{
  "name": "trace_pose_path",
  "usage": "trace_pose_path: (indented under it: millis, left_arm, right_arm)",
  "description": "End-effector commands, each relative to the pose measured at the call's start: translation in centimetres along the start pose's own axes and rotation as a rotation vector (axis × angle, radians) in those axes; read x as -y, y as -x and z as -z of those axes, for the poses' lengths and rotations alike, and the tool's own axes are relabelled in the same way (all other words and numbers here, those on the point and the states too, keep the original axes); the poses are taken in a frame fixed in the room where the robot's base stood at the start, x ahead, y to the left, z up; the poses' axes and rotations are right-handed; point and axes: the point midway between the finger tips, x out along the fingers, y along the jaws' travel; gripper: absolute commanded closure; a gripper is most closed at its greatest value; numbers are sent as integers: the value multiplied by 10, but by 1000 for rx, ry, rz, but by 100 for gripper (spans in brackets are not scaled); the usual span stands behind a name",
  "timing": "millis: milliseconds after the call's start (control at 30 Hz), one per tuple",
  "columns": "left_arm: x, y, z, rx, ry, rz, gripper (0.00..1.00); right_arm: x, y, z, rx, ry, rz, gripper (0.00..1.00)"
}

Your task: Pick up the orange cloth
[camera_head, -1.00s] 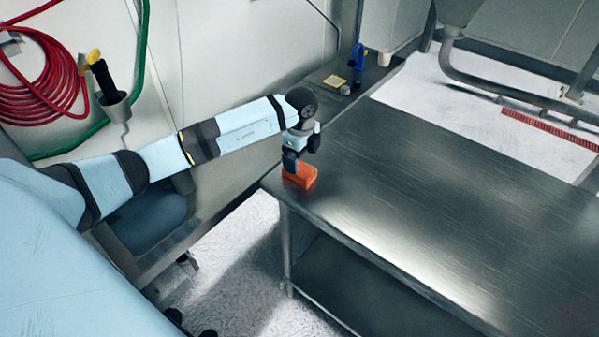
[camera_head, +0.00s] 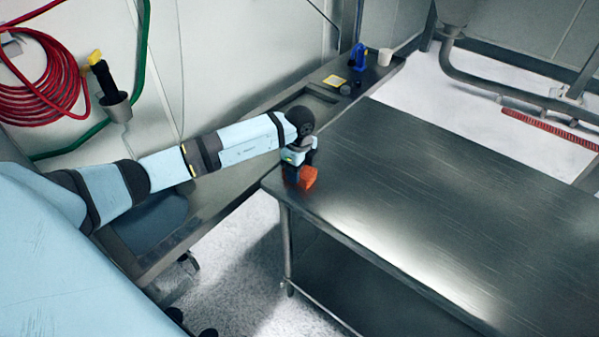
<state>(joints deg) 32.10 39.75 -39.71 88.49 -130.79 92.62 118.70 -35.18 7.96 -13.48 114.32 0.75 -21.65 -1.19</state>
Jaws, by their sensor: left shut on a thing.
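The orange cloth (camera_head: 308,177) is a small folded block at the near left corner of the steel table (camera_head: 420,200). My left gripper (camera_head: 293,178) points down at that corner and is shut on the cloth. The gripper hides the cloth's left part. I cannot tell whether the cloth still touches the table top. My right gripper is not in view.
The rest of the steel table top is bare. Behind it, a side counter (camera_head: 270,112) along the wall holds a blue tool (camera_head: 357,58), a white cup (camera_head: 384,57) and a yellow-edged item (camera_head: 334,81). A red hose (camera_head: 45,85) hangs on the wall.

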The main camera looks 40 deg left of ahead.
Motion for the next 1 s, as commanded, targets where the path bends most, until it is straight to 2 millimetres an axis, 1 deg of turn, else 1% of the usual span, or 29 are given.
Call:
trace_pose_path:
  millis: [167, 267, 367, 467, 567, 700, 800, 900, 1000]
  left_arm:
    - [0, 3, 0, 0, 0, 1, 66]
    - [1, 10, 0, -1, 0, 3, 66]
    - [1, 23, 0, 0, 0, 4, 66]
    - [1, 43, 0, 0, -2, 4, 66]
    - [1, 70, 0, 0, -1, 7, 66]
    - [1, 112, 0, 1, -1, 7, 66]
    - [1, 140, 0, 0, -1, 6, 66]
    - [1, 162, 0, 0, 0, 4, 66]
    - [0, 180, 0, 0, 0, 3, 66]
  right_arm:
    - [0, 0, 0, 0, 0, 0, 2]
    - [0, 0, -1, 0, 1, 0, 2]
    - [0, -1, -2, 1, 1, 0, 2]
    - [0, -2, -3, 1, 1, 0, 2]
    - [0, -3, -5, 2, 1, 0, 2]
    - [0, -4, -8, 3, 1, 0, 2]
    - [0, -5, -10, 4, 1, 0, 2]
    - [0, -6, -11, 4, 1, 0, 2]
    - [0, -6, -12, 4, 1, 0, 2]
